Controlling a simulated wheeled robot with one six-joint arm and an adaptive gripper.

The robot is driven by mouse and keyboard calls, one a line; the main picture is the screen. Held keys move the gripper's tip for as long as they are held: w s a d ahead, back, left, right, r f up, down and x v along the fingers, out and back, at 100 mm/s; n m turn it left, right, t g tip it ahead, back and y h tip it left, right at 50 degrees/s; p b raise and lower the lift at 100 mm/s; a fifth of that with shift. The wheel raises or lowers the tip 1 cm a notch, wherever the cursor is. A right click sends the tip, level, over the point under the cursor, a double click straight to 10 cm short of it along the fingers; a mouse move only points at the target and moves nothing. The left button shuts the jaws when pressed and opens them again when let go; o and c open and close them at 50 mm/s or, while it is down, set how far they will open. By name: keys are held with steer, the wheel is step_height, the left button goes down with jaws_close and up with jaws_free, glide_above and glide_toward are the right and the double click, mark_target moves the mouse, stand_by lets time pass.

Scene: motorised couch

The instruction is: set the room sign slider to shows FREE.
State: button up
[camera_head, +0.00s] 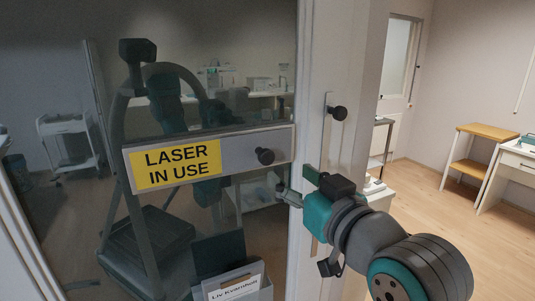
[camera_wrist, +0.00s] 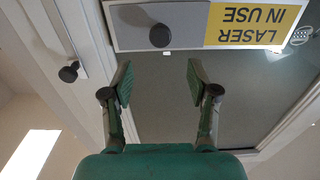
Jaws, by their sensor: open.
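The room sign (camera_head: 208,160) is a long plate on the dark glass. Its left part shows yellow "LASER IN USE". Its right part is a grey slider plate (camera_head: 235,154) with a round black knob (camera_head: 264,156). In the wrist view the sign is upside down, with the slider knob (camera_wrist: 160,35) at the top. My gripper (camera_head: 290,190) is below and right of the knob in the head view. In the wrist view its fingers (camera_wrist: 159,80) are spread, empty and apart from the knob, which appears beyond the gap between them. No FREE text is visible.
A second black knob (camera_head: 337,113) sits on a vertical strip on the white frame; it also shows in the wrist view (camera_wrist: 69,72). A document holder (camera_head: 233,285) with a name label is below the sign. A wooden side table (camera_head: 487,131) stands far right, beyond open floor.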

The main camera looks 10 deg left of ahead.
mark_target(268, 157)
steer(key=x, duration=1)
steer(key=shift+w+a, duration=0.3)
jaws_close()
